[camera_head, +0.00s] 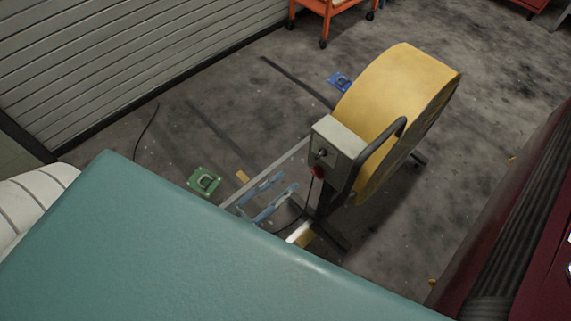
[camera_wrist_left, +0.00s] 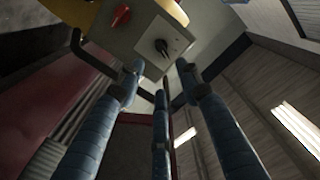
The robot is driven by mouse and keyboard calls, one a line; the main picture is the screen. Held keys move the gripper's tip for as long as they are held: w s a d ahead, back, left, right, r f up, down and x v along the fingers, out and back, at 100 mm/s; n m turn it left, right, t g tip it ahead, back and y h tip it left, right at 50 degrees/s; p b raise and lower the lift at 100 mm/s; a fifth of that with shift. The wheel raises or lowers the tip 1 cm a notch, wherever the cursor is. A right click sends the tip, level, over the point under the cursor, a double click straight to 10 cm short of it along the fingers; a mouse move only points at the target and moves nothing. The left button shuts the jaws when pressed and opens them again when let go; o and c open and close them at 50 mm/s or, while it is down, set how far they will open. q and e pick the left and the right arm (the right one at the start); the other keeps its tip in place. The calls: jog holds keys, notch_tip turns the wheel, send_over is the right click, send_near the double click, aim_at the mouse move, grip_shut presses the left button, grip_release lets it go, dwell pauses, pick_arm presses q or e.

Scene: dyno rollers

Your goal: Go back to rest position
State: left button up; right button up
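My left gripper (camera_head: 287,183) has blue fingers and shows near the middle of the head view. It is low and to the left of the grey control box (camera_head: 336,150) on a yellow drum-shaped machine (camera_head: 398,100). In the left wrist view my left gripper (camera_wrist_left: 160,80) has its fingers spread, with nothing seen between them. The control box (camera_wrist_left: 150,38), with a black knob and a red knob (camera_wrist_left: 121,16), shows beyond the fingertips; I cannot tell the exact gap. The left arm behind the gripper is mostly hidden. My right gripper is not in view.
The dark floor (camera_head: 480,140) is clear around much of the machine. A green board (camera_head: 203,181) and a blue board (camera_head: 339,82) lie on it. A slatted wall (camera_head: 120,50) is at left and an orange cart (camera_head: 325,8) at the back. A teal surface fills the foreground.

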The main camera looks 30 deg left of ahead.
pick_arm(q)
jog(key=s+a+f+n+g+y, duration=0.2)
jog(key=s+f+g, duration=0.2)
jog(key=f, duration=0.9)
jog(key=s+a+f+n+g+y, duration=0.2)
jog(key=s+f+g, duration=0.15)
jog(key=f, duration=0.95)
jog(key=s+f+g+y, duration=0.1)
jog(key=s+f+g, duration=0.3)
jog(key=s+f, duration=0.4)
jog(key=s+f+n+g+y, duration=0.1)
jog(key=s+f+g, duration=0.3)
jog(key=s+f, duration=0.4)
jog(key=s+a, duration=0.1)
jog(key=s, duration=0.6)
jog(key=shift+n, duration=0.3)
jog(key=shift+g, duration=0.25)
